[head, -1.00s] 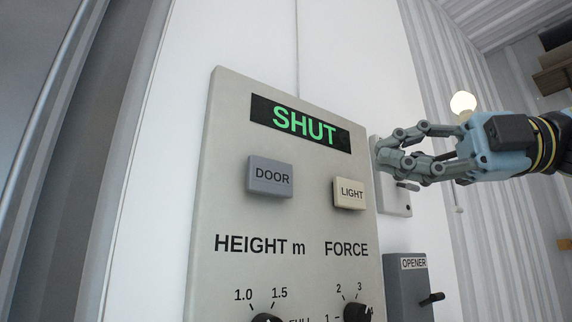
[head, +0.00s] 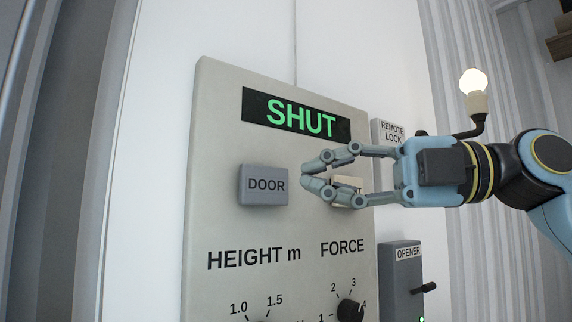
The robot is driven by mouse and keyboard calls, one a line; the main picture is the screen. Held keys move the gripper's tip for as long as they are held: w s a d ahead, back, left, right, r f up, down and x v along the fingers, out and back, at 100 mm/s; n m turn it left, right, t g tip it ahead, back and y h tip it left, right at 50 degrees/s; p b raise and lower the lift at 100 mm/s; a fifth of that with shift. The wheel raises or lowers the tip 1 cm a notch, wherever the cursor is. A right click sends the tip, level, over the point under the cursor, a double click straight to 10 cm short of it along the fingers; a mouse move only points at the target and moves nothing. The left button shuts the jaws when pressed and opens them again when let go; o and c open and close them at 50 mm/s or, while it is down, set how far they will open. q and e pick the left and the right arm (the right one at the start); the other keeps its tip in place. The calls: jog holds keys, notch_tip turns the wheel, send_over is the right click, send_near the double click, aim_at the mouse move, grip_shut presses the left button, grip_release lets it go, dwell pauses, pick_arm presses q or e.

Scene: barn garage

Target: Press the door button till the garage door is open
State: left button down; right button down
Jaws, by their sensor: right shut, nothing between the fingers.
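The control panel (head: 220,140) is a grey plate on the white wall in the head view. Its display (head: 297,117) reads SHUT in green letters. The grey DOOR button (head: 263,185) sits below the display on the left. My right gripper (head: 307,184) is shut and empty, its fingertips just right of the DOOR button, with a small gap between them in the picture. Its fingers cover most of the cream LIGHT button (head: 347,184). The garage door itself cannot be made out for certain. My left gripper is not in view.
Below the buttons are the HEIGHT dial (head: 262,320), cut by the picture's edge, and the FORCE dial (head: 350,309). A REMOTE LOCK box (head: 390,130) sits behind my right gripper. An OPENER box (head: 402,285) with a lever is lower right. A lit bulb (head: 473,82) is above my arm.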

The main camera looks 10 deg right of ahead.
aim_at(246, 181)
jog(key=shift+w+a+p, duration=0.4)
jog(key=shift+w+a, duration=0.4)
jog(key=shift+w, duration=0.3)
jog(key=shift+w+a+p, duration=0.4)
jog(key=shift+w+a, duration=0.4)
jog(key=shift+w, duration=0.3)
jog(key=shift+w, duration=0.1)
